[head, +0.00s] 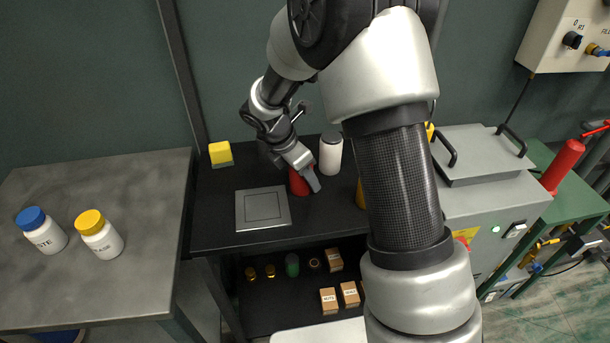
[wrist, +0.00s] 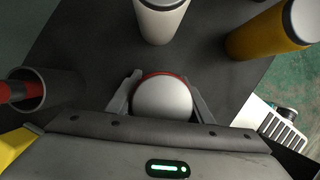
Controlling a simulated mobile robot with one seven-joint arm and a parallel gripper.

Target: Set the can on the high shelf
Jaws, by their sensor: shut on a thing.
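My gripper (head: 304,178) is shut on a red can (head: 297,184) at the black upper surface (head: 224,226) of a rack. In the wrist view the can's pale domed top (wrist: 162,97) with a red rim sits between the two fingers. I cannot tell whether its base touches the surface. A white can (head: 330,157) stands just behind it, also seen in the wrist view (wrist: 160,20). A yellow can (wrist: 272,32) stands to the right in the wrist view; my arm mostly hides it in the head view.
A square grey plate (head: 262,208) lies left of the can. A yellow block (head: 220,153) sits at the back left. A dark open cup (wrist: 44,90) holds something red. The lower shelf carries small boxes (head: 329,301). A grey machine (head: 488,205) stands right.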

